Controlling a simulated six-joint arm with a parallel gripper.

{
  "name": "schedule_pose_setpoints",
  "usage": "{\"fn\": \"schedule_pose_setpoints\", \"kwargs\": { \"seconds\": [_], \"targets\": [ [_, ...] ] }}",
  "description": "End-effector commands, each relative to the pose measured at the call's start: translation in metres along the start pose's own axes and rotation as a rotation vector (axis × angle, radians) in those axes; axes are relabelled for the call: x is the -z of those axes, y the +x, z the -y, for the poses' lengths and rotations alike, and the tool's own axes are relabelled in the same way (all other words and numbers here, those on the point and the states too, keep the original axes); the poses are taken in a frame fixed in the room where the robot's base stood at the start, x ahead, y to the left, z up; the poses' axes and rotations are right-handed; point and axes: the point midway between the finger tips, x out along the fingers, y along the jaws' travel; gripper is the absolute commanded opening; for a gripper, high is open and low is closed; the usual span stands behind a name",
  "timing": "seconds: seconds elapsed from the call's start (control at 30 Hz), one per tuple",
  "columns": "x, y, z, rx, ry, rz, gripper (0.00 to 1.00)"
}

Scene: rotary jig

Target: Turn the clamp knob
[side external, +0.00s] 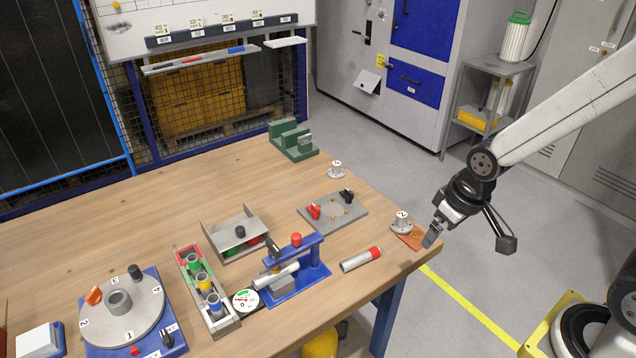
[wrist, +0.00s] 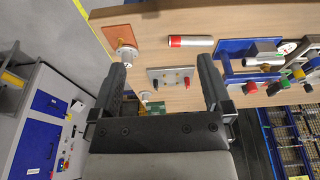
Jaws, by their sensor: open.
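A blue clamp fixture (side external: 298,282) stands near the table's front edge in the side view, with a red knob (side external: 296,239) on top and a silver cylinder (side external: 276,277) lying in it. I cannot tell for sure that this red knob is the clamp knob. The fixture also shows at the upper right of the wrist view (wrist: 236,46). My gripper (side external: 431,238) is at the table's right corner, beside a numbered grey knob-like piece (side external: 402,222) on an orange plate (side external: 412,240). In the wrist view my gripper (wrist: 163,63) is open, with nothing between its fingers.
A red-and-silver cylinder (side external: 361,260) lies between the fixture and my gripper. Behind it is a grey plate (side external: 331,212) with red and black knobs. A rotary disc (side external: 122,310) on a blue base, a grey tray (side external: 236,228) and a coloured-cup rack (side external: 205,292) are left.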

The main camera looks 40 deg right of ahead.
Motion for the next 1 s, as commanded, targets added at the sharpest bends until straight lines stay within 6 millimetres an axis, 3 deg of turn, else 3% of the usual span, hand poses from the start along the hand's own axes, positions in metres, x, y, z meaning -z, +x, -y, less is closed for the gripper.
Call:
{"fn": "schedule_pose_setpoints", "kwargs": {
  "seconds": [0.37,0.7,1.0],
  "targets": [
    [0.063,0.003,0.034,0.000,-0.311,0.083,1.00],
    [0.127,0.007,0.090,-0.017,-0.694,0.187,1.00],
    [0.168,0.011,0.150,-0.045,-1.015,0.282,1.00]
  ]
}}
